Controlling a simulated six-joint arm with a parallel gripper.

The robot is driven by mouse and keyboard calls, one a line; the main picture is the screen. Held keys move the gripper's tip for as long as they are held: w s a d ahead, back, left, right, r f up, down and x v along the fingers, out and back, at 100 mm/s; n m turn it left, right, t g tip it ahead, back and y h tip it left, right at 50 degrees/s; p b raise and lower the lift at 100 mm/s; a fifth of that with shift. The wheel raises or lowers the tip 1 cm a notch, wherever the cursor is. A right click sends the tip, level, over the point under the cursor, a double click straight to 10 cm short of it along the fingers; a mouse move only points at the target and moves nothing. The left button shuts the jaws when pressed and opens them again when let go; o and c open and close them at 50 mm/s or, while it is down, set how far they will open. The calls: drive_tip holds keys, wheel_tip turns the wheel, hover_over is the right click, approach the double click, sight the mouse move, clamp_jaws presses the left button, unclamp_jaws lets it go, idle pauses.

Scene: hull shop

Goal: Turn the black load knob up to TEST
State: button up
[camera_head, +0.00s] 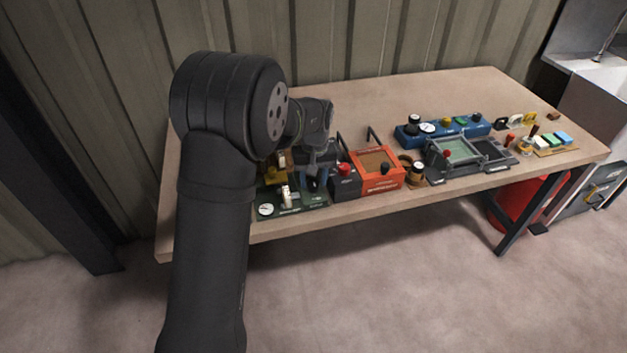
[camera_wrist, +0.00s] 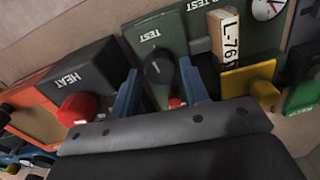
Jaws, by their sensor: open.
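The black load knob (camera_wrist: 158,72) shows in the wrist view on a green panel (camera_wrist: 172,35), with a short pale mark on its top. A white TEST label (camera_wrist: 149,37) is printed on the panel just beyond the knob. My gripper (camera_wrist: 159,84) is open, with one blue finger on each side of the knob; I cannot tell whether either finger touches it. The knob's lower part is partly hidden by my gripper's body. In the head view my gripper (camera_head: 317,180) is low over the green panel (camera_head: 308,200), and I cannot make out the knob there.
A dark HEAT box (camera_wrist: 72,76) with a red knob (camera_wrist: 78,107) stands close to one finger. A yellow block (camera_wrist: 248,80) and an upright L-76 tag (camera_wrist: 224,38) are near the other. An orange box (camera_head: 374,170) and a blue panel (camera_head: 466,128) are farther right.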

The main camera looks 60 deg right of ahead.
sight(315, 182)
drive_tip(key=shift+f, duration=0.4)
drive_tip(key=shift+c, duration=0.2)
drive_tip(key=c, duration=0.7)
drive_tip(key=shift+o, duration=0.2)
drive_tip(key=shift+m, duration=0.5)
drive_tip(key=o, duration=0.7)
wheel_tip(315, 182, up, 17)
drive_tip(key=shift+s+r, duration=0.2)
drive_tip(key=shift+d, duration=0.1)
